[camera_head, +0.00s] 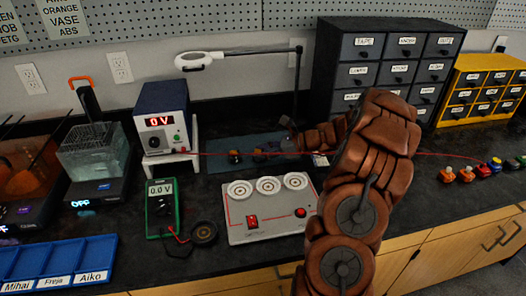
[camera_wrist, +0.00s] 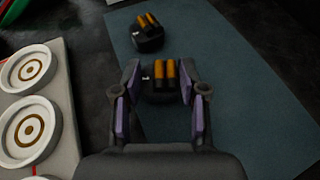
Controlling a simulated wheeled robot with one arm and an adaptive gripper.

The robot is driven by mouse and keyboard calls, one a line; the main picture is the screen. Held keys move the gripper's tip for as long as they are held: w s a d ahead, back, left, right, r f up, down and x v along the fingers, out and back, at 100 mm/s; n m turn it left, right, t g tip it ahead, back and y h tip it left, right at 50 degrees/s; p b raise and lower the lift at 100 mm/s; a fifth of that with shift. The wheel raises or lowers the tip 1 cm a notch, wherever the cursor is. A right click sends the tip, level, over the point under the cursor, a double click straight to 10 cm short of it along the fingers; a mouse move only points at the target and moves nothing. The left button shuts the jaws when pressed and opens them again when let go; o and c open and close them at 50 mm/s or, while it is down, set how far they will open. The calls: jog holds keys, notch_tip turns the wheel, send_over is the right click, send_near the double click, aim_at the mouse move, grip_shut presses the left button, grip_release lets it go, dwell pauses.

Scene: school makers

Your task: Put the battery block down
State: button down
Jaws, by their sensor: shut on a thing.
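A battery block (camera_wrist: 161,84), dark with two orange-and-black cells on top, sits between the two fingers of my gripper (camera_wrist: 160,98) in the wrist view. The fingers are shut on its sides. I cannot tell whether its underside touches the blue-grey mat (camera_wrist: 235,110) below. A second, similar battery block (camera_wrist: 148,36) lies on the mat just beyond it, apart from my gripper. In the head view my arm covers part of the mat (camera_head: 217,165), and the blocks look small near my gripper.
A white panel (camera_head: 270,228) with three round sockets, a red switch and a red button stands in front of the mat. A power supply (camera_head: 163,118) reading 0 V is to the left, and drawer cabinets (camera_head: 385,62) stand behind. The mat's right part looks clear.

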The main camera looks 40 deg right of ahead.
jog(key=c, duration=0.6)
grip_release()
jog(key=shift+f, duration=0.1)
jog(key=shift+c, duration=0.2)
